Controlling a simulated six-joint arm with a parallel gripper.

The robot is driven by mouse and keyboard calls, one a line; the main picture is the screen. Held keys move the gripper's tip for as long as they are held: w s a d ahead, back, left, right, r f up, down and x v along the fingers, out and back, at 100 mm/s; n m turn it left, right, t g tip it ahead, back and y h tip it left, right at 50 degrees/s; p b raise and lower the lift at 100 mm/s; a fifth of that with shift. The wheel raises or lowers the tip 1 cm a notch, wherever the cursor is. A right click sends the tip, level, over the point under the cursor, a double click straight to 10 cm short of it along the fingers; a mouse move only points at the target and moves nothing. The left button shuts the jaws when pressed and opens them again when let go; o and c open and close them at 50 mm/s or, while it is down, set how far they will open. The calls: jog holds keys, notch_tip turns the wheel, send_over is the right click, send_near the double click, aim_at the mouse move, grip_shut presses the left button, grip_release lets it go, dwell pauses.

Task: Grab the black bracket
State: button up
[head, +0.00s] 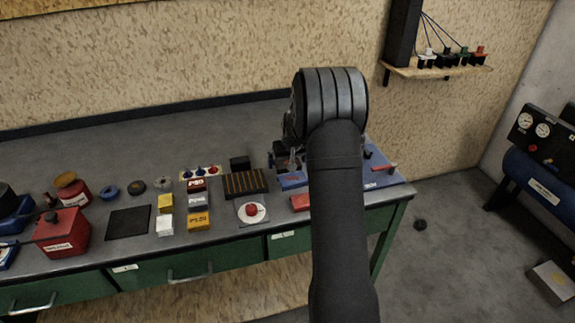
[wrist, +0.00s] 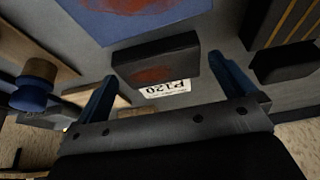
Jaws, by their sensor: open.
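A small black piece (head: 240,163), which looks like the black bracket, stands on the bench behind a black tray with yellow stripes. Its exact shape is not clear. In the wrist view, what looks like the same black piece (wrist: 285,62) is at the right edge, outside my right finger. My gripper (wrist: 162,68) is open, with its two blue fingers apart. A dark block labelled P120 (wrist: 155,62) shows between and beyond the fingertips; I see no contact. In the head view my arm hides the gripper.
The striped tray (head: 245,184) stands next to the black piece. Coloured boxes (head: 197,202), a white disc with a red knob (head: 252,211), a black mat (head: 128,222) and a red can (head: 62,233) crowd the bench front. The bench back (head: 130,150) is clear.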

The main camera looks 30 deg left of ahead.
jog(key=shift+w+a+f, duration=0.1)
jog(key=shift+f, duration=0.1)
jog(key=c, duration=1.1)
jog(key=shift+o, duration=0.2)
jog(key=shift+r, duration=0.15)
